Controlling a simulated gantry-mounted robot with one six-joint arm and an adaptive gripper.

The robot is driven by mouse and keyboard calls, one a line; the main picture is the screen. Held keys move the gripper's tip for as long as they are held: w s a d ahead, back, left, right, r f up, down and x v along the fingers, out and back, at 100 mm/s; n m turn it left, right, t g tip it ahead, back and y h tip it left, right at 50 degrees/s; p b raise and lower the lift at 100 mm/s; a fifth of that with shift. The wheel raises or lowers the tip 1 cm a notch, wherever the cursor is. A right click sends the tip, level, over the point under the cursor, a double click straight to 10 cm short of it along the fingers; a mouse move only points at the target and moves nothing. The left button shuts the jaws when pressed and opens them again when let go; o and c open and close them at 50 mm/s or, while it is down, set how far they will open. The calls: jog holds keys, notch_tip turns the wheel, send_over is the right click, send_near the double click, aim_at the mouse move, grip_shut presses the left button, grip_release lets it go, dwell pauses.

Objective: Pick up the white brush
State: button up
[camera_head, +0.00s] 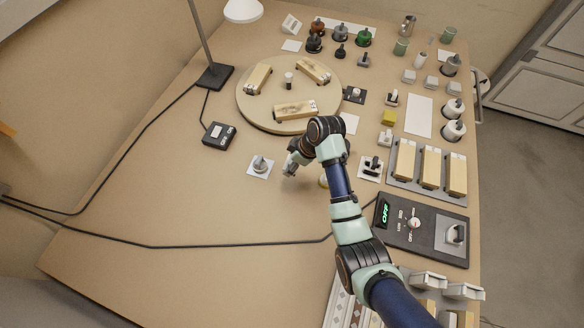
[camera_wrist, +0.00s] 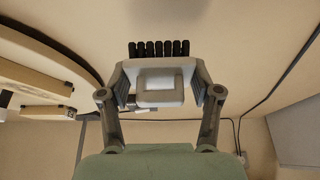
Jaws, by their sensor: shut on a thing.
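The white brush (camera_wrist: 161,84) is between the fingers of my gripper (camera_wrist: 160,88) in the wrist view. It has a white body with a looped handle, and a row of black bristles points to the top of the picture. The fingers press on its two sides. In the head view my gripper (camera_head: 292,164) is over the middle of the bench, in front of the round board. The brush is too small and covered there to make out. I cannot tell whether it touches the bench.
A grey-white item (camera_head: 260,164) on a white card is just left of my gripper. The round wooden board (camera_head: 262,117) with wooden blocks lies behind. A black box (camera_head: 219,136) and cables lie left. A control panel (camera_head: 393,240) is at right. The front left bench is clear except for a cable.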

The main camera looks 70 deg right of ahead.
notch_tip(320, 180, up, 13)
jog(key=p, duration=0.2)
jog(key=shift+f+p, duration=0.15)
jog(key=shift+p, duration=0.25)
